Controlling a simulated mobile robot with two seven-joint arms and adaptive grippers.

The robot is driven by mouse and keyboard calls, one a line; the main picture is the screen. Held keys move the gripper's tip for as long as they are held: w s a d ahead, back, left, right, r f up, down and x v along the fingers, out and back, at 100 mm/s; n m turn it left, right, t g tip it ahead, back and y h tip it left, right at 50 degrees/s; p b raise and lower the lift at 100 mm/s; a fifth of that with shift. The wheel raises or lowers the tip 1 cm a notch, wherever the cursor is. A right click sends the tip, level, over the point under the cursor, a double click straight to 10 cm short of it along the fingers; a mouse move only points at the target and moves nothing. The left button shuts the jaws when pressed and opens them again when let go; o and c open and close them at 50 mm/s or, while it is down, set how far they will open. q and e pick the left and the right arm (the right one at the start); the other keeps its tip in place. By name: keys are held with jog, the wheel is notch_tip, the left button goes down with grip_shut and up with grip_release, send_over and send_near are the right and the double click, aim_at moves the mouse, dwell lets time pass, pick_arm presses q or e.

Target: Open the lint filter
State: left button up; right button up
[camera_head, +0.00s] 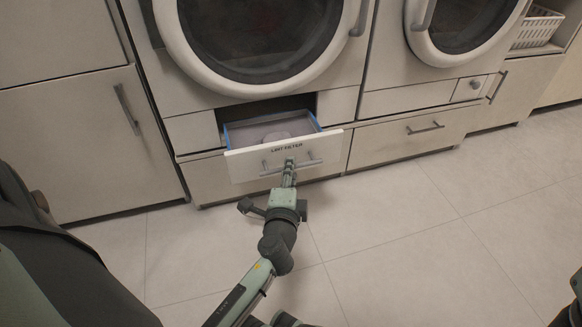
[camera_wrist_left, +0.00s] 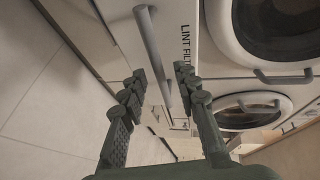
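The lint filter (camera_head: 236,166) is a drawer with a white front labelled "LINT FILTER", below the left machine's round door. It stands pulled out in the head view, with its blue-edged tray showing behind the front. Its grey bar handle (camera_head: 309,162) runs across the front. My left gripper (camera_head: 290,166) is at the middle of this handle. In the left wrist view, the handle (camera_wrist_left: 148,38) passes between the fingers of my left gripper (camera_wrist_left: 161,74), which stand apart with a visible gap beside the bar. My right gripper does not show.
The left machine's round door (camera_head: 262,85) is just above the drawer. A second machine (camera_head: 440,50) stands to the right, with a lower drawer handle (camera_head: 425,128). A closed cabinet (camera_head: 85,150) is on the left. The tiled floor (camera_head: 400,240) in front is clear.

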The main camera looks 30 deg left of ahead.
pick_arm(q)
jog(key=shift+v, duration=2.55)
